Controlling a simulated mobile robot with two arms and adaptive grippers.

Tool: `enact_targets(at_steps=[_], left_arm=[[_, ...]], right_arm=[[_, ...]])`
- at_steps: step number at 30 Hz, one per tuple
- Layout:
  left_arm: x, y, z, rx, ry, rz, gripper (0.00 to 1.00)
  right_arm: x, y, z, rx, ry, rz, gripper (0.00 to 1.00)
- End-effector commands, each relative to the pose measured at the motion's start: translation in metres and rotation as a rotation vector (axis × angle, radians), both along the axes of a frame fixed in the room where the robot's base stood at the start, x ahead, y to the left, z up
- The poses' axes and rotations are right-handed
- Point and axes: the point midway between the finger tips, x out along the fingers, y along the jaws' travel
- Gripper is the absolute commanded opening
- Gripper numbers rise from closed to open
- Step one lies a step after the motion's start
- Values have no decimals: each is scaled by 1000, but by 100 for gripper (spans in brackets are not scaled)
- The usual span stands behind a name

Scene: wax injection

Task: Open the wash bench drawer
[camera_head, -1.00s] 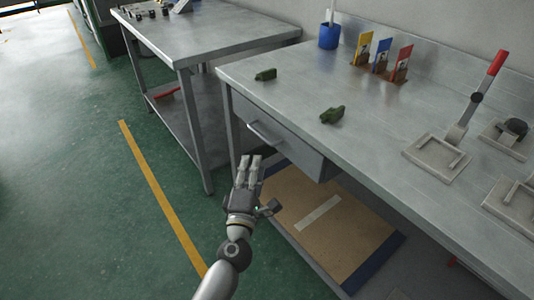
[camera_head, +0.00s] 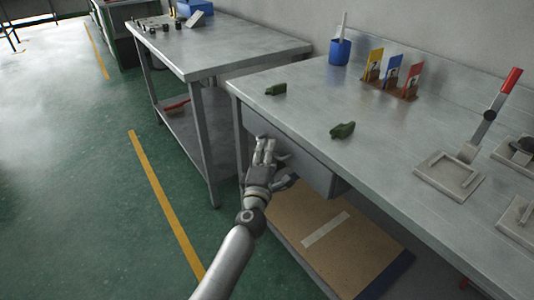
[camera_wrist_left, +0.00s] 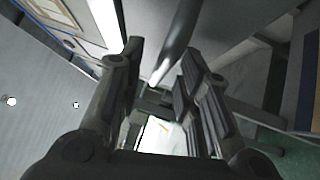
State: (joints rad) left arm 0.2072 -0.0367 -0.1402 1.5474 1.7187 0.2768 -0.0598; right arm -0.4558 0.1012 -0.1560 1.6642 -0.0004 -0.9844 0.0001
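The wash bench drawer (camera_head: 318,176) is a grey metal box under the left end of the bench top. It looks shut. My left gripper (camera_head: 265,148) is in front of the drawer face, at its bar handle, which it mostly hides in the head view. In the left wrist view the handle (camera_wrist_left: 178,45) shows as a grey bar between the two spread fingers of the gripper (camera_wrist_left: 158,75). The fingers are open, with gaps beside the bar; I cannot tell whether either touches it. My right gripper is in neither view.
The wash bench top (camera_head: 400,140) bears two green pieces (camera_head: 342,131), a blue cup (camera_head: 340,51), coloured cards (camera_head: 392,72) and a red-handled lever press (camera_head: 490,115). A brown board (camera_head: 335,240) lies on the shelf below. Another metal table (camera_head: 220,45) stands left. Green floor is free in front.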

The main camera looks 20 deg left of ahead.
Motion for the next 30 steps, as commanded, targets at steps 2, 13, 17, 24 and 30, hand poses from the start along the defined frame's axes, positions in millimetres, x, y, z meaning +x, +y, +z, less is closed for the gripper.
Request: enact_targets(at_steps=[2, 13, 17, 24, 30], left_arm=[[0, 0, 0, 0, 0, 0, 32], [0, 0, 0, 0, 0, 0, 4], [0, 0, 0, 0, 0, 0, 0], [0, 0, 0, 0, 0, 0, 0], [1, 1, 0, 2, 1, 1, 0]], right_arm=[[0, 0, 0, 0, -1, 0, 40], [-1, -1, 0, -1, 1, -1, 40], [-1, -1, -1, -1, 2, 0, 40], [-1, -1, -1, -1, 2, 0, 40], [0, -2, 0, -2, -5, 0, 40]])
